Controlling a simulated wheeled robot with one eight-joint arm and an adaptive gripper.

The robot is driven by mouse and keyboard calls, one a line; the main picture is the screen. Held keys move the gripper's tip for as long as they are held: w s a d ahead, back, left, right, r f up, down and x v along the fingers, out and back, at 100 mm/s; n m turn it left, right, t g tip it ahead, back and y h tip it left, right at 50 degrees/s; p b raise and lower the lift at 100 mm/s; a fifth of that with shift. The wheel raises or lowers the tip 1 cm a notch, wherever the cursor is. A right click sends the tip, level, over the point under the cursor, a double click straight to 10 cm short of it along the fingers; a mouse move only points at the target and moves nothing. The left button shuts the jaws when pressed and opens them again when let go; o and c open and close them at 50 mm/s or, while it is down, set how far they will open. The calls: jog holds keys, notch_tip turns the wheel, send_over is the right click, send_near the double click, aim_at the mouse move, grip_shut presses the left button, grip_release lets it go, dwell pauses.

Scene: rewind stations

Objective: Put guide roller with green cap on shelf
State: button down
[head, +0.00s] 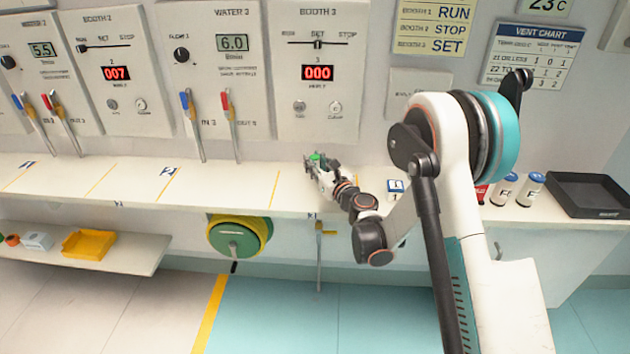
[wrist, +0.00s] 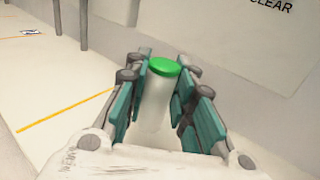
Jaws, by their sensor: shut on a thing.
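The guide roller (wrist: 157,105) is a pale white cylinder with a bright green cap (wrist: 165,66). In the wrist view it sits between the teal finger pads of my gripper (wrist: 160,100), which is shut on it. The green cap shows at the far end, and the roller's near end is hidden by the gripper body. In the head view my gripper (head: 318,167) is over the long white counter below the Booth 3 panel, with a bit of the green cap (head: 315,157) showing. The white shelf (head: 140,252) is at the lower left. I cannot tell whether the roller touches the counter.
On the shelf are a yellow tray (head: 89,244) and a small white box (head: 37,241). A green and yellow wheel (head: 238,240) hangs under the counter (head: 235,190). White bottles (head: 503,189) and a black tray (head: 590,194) stand at right.

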jog(key=shift+f+b, duration=0.8)
jog(key=shift+f, duration=1.5)
jog(key=shift+f, duration=0.15)
jog(key=c, duration=1.4)
grip_release()
jog(key=shift+o, duration=0.2)
